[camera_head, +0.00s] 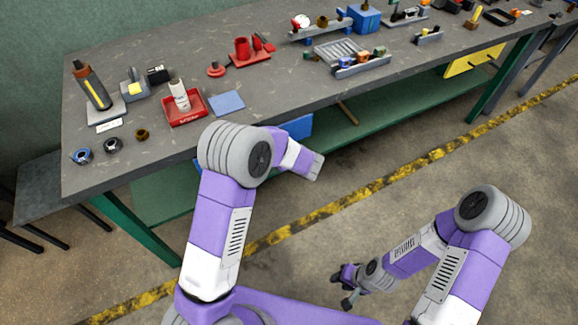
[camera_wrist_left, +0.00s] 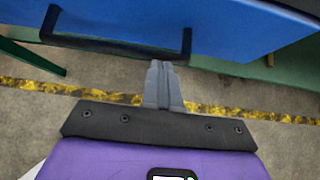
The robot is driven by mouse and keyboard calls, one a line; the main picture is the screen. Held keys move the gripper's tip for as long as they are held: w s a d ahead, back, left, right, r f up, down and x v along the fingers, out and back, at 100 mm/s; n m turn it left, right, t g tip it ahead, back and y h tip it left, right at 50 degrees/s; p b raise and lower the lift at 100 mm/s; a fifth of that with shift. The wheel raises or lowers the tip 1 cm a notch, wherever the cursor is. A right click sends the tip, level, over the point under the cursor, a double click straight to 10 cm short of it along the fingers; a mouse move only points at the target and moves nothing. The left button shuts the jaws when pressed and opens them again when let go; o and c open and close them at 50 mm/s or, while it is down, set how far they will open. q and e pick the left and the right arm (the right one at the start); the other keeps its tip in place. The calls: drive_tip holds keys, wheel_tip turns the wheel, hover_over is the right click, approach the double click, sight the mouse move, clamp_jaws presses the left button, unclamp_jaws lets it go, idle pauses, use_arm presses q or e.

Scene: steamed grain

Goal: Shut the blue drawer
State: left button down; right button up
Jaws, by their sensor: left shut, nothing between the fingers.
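The blue drawer (camera_head: 299,126) is under the near edge of the workbench, largely hidden behind my left arm in the head view. In the left wrist view, the blue drawer front (camera_wrist_left: 235,30) with its black bar handle (camera_wrist_left: 118,46) fills the top. I cannot tell how far it stands out. My left gripper (camera_wrist_left: 162,66) is shut and empty.
The grey workbench top (camera_head: 200,60) holds a red tray (camera_head: 184,119) with a white bottle (camera_head: 179,95), a blue pad (camera_head: 227,103) and several tools. A green lower shelf (camera_head: 370,123) runs beneath. Yellow-striped floor in front is open.

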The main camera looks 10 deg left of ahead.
use_arm(q)
drive_tip(key=shift+w+a+r, duration=0.1)
drive_tip(key=shift+w+a, duration=0.7)
drive_tip(key=shift+a, duration=0.05)
